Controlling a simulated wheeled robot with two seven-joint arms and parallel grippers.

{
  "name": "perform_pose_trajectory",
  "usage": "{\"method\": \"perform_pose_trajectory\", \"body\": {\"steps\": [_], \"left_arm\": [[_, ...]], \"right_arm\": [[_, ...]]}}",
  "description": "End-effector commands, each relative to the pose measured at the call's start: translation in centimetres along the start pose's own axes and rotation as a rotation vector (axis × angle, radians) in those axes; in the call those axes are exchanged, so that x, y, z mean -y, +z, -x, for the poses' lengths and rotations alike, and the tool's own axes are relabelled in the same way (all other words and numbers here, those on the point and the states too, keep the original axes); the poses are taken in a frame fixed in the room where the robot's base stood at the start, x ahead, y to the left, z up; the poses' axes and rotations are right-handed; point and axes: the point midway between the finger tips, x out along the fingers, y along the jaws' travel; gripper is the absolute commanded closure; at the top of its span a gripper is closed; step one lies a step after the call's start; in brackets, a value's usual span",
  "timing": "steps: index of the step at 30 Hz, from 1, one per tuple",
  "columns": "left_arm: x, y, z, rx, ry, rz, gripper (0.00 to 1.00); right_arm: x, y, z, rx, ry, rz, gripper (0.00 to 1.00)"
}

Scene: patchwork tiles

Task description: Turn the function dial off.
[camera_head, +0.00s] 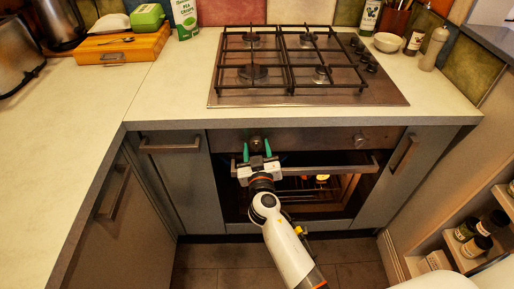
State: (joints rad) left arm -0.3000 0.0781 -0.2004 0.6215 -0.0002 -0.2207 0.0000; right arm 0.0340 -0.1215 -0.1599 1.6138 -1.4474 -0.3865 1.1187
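The oven's front panel (315,138) runs below the worktop edge and carries two round dials. The left dial (257,141) is dark and sits just beyond my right gripper; the right dial (360,139) is clear of it. I cannot tell from the view which is the function dial or how either is turned. My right gripper (257,150) is open, its two green fingers apart on either side of the left dial. I cannot tell whether they touch it. The lower part of that dial is partly hidden by the gripper. My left gripper is not in view.
The oven handle (330,169) crosses below the panel, close to my gripper. A light (322,178) glows inside the oven. A gas hob (305,68) lies above. Cupboard handles (169,147) stick out at the left. A shelf with jars (468,233) stands at the lower right.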

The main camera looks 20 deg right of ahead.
Motion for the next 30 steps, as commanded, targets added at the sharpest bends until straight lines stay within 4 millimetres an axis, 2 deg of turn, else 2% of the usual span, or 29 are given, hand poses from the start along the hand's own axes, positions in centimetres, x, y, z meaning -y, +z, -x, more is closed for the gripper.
{"method": "perform_pose_trajectory", "body": {"steps": [1, 6, 17, 30], "left_arm": [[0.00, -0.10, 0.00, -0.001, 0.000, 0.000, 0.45], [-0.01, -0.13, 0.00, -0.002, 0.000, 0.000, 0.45], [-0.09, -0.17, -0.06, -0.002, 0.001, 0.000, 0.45], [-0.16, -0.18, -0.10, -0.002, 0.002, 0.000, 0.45]], "right_arm": [[0.00, 0.00, 0.00, 0.000, 0.000, 0.000, 0.62], [0.00, 0.01, -0.01, 0.000, 0.000, 0.000, 0.89], [-0.01, 0.04, -0.02, -0.002, 0.002, 0.057, 0.90], [-0.06, 0.17, -0.03, -0.021, 0.006, 0.402, 0.90]]}}
